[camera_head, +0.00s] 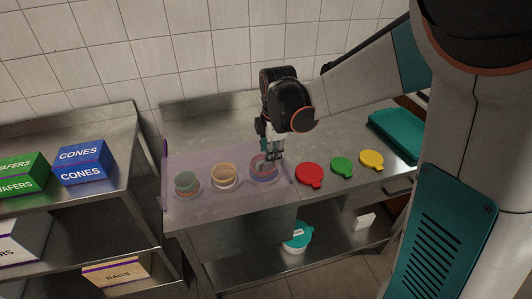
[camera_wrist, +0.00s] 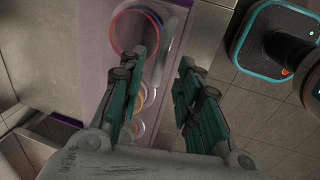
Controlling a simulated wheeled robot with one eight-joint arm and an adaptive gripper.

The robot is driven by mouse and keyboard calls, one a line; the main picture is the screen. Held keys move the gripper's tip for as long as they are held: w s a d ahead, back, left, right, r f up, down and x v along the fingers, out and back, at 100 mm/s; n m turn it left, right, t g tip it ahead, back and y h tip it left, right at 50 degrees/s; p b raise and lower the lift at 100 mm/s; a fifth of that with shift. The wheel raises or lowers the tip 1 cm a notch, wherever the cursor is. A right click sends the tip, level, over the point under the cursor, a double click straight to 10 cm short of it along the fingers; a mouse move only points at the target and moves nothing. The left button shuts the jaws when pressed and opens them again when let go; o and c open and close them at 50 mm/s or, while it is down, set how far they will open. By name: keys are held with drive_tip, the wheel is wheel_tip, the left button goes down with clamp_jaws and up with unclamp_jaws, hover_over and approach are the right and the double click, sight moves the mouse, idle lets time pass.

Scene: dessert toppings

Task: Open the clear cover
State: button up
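The clear cover (camera_head: 205,205) is a see-through, purple-tinted panel over the left part of the metal counter. My gripper (camera_head: 271,158) points down at the cover's right part, over the reddish container. I cannot tell whether the fingers touch the cover.
Red (camera_head: 309,174), green (camera_head: 341,166) and yellow (camera_head: 371,159) lids lie right of the cover. A teal tray (camera_head: 396,133) is at the far right. Boxes stand on the left shelf unit (camera_head: 118,128). A white tub with a teal lid (camera_head: 297,236) is on the lower shelf.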

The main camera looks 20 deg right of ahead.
drive_tip(key=shift+w+f+b, duration=0.15)
drive_tip(key=shift+f, duration=0.6)
drive_tip(key=shift+w+f+b, duration=0.15)
drive_tip(key=shift+f, duration=0.55)
clamp_jaws()
drive_tip(key=w, duration=1.5)
drive_tip(key=shift+w, duration=0.2)
unclamp_jaws()
drive_tip(key=shift+r, duration=0.1)
